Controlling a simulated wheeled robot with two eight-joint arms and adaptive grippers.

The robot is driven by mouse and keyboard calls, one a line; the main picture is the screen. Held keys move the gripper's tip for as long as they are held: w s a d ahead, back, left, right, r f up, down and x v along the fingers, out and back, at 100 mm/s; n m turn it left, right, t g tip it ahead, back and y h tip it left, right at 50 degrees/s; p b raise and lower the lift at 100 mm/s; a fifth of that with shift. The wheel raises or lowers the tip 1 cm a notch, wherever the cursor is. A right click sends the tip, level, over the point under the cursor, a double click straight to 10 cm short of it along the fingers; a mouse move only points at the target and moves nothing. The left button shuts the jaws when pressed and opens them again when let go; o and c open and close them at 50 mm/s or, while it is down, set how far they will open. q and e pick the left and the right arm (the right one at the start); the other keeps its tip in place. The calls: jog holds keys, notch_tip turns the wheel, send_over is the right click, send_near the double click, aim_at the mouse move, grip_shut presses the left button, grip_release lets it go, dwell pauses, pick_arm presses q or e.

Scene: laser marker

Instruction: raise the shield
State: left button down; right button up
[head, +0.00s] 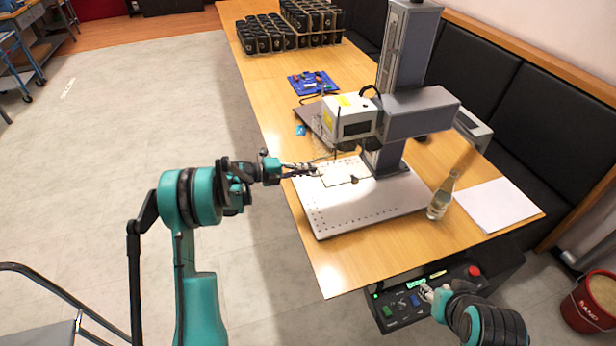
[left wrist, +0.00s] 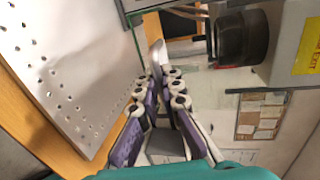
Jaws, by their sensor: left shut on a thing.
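The laser marker (head: 400,113) stands on the wooden table, with its white laser head (head: 351,118) over a grey perforated base plate (head: 362,212). The shield (head: 322,142) is a clear, hard-to-see pane below the laser head; a thin green edge shows in the left wrist view (left wrist: 134,38). My left gripper (head: 314,169) reaches in from the left at the plate's far left side. In the left wrist view its fingers (left wrist: 160,62) close together at the shield; the exact contact is unclear. My right gripper (head: 427,292) is at the control box (head: 410,300); its jaws are too small to judge.
A blue board (head: 313,83) and racks of black cups (head: 262,36) are farther back. A red sand bucket (head: 592,300) stands on the floor at right.

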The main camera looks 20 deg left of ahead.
aim_at(319, 146)
pick_arm(q)
notch_tip(319, 146, up, 10)
jog(key=p, duration=0.3)
jog(key=c, duration=1.9)
grip_release()
jog(key=shift+c, duration=0.2)
jog(key=v, duration=1.2)
jog(key=shift+r, duration=0.1)
